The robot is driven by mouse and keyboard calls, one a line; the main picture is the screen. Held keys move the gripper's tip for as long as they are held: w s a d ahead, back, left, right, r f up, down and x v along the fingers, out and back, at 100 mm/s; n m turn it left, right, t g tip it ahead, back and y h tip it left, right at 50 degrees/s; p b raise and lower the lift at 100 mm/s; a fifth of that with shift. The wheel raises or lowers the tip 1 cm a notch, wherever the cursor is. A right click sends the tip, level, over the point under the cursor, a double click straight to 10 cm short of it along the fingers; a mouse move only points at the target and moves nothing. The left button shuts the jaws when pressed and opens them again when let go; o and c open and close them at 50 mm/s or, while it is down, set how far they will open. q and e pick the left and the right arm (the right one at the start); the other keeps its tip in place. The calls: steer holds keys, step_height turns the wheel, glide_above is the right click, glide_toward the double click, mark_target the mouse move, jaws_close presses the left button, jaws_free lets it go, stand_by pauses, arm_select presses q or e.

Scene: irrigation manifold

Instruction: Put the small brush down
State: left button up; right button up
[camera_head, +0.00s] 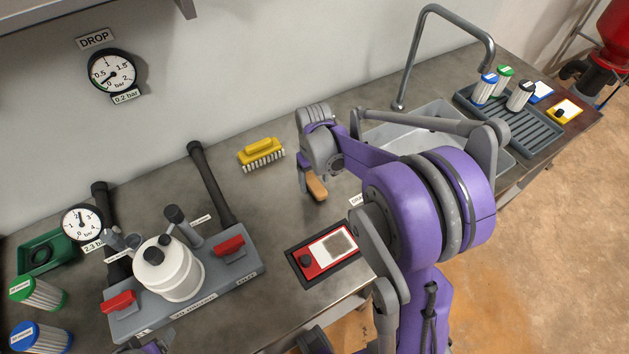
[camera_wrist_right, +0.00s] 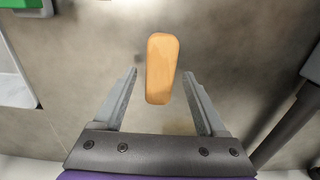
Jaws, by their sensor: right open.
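The small brush shows as an orange-brown wooden block or handle (camera_head: 316,187), just below my right gripper; its bristles are hidden. In the right wrist view the wooden piece (camera_wrist_right: 162,68) lies between and slightly beyond the fingertips, with gaps on both sides. My right gripper (camera_head: 309,183) is open around it and not clamped on it; its fingers also show in the wrist view (camera_wrist_right: 161,80). The piece appears to be at the grey worktop (camera_head: 260,205), but contact is unclear. Only a sliver of my left arm shows at the bottom edge; its jaws are hidden.
A yellow brush (camera_head: 261,153) with white bristles lies behind. A red-framed card (camera_head: 326,253) lies in front. The manifold (camera_head: 186,300) with red levers, white housing and dark pipes (camera_head: 211,183) stands left. The sink (camera_head: 425,120) and grey rack (camera_head: 533,125) are right. Worktop around the brush is clear.

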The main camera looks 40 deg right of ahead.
mark_target(314, 183)
step_height(314, 183, up, 10)
steer(key=s+a+f+t, duration=0.1)
steer(key=s+a+t, duration=0.1)
steer(key=s+a, duration=0.5)
steer(key=s+a+f+n+t+p, duration=0.1)
steer(key=s+a+f+t, duration=0.1)
steer(key=s+a, duration=0.5)
steer(key=shift+s+a+t, duration=0.35)
steer(key=shift+s+t, duration=0.15)
steer(key=shift+t, duration=0.1)
